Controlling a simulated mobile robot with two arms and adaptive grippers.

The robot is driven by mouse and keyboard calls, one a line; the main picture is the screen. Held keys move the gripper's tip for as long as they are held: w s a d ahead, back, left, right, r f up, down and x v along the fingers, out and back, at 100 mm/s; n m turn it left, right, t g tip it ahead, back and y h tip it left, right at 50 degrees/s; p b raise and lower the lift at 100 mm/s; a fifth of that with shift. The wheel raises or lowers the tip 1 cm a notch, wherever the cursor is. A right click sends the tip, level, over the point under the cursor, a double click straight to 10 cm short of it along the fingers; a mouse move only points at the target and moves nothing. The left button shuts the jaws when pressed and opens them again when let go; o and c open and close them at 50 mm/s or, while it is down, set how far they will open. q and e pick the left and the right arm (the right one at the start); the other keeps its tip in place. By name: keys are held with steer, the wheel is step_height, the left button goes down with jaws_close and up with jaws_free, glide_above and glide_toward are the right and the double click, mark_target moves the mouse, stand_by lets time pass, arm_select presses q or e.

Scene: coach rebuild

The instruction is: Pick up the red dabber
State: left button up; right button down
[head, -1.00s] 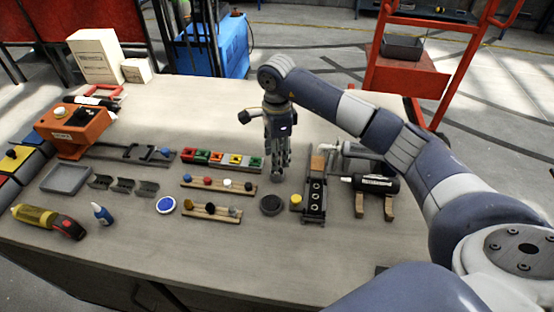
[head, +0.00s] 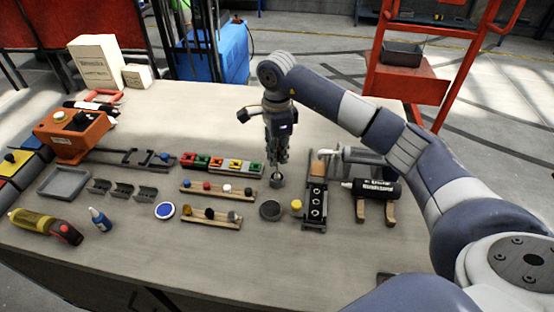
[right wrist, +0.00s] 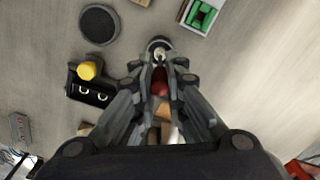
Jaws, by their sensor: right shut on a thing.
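My right gripper (head: 277,160) points down over the right middle of the bench. In the right wrist view its fingers (right wrist: 160,85) are closed around a dark red rounded thing, which I take as the red dabber (right wrist: 159,80); the fingers hide most of it. A small grey cup-like piece (head: 277,181) is just below the fingertips in the head view. In the right wrist view a round metal piece with a pale centre (right wrist: 160,48) shows at the fingertips. I cannot tell whether the dabber touches it. My left gripper is not in view.
A wooden rack (head: 218,190) with blue, red, white and dark knobs lies to the left. A dark round pad (head: 270,210) and a yellow knob (head: 296,205) lie nearby.

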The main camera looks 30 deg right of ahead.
steer(key=shift+s+a+r+b, duration=0.1)
steer(key=shift+s+r+b, duration=0.15)
steer(key=shift+r+b, duration=0.45)
steer(key=s+a+r+b, duration=0.2)
steer(key=s+a+b, duration=0.2)
steer(key=s, duration=1)
steer(key=shift+a, duration=1.1)
